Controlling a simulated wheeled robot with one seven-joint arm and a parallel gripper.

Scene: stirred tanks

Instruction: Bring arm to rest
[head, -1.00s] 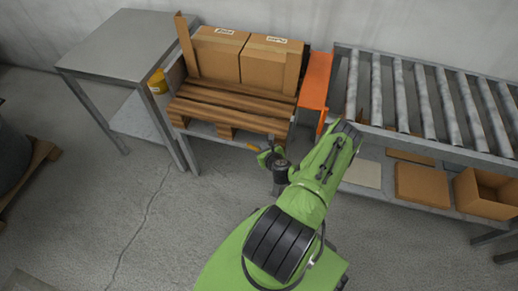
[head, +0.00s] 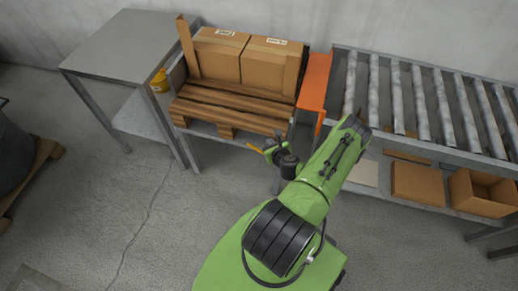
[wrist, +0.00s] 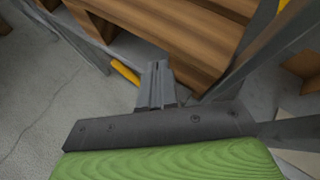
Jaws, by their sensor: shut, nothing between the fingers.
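My green arm reaches forward from my base in the head view, its elbow bent near the roller conveyor. My gripper (head: 264,150) is at the front edge of the wooden pallet, small and partly hidden by my own wrist. In the wrist view my gripper (wrist: 156,68) shows its two grey fingers together, with nothing between them. The pallet's slats (wrist: 180,35) lie just beyond the fingertips. I cannot tell whether the fingers touch anything.
The pallet (head: 235,105) bears two cardboard boxes (head: 220,55). An orange panel (head: 314,82) and a roller conveyor (head: 420,100) stand right, with open cartons (head: 480,192) below. A grey table (head: 120,45) stands left. The floor (head: 130,220) at front left is clear.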

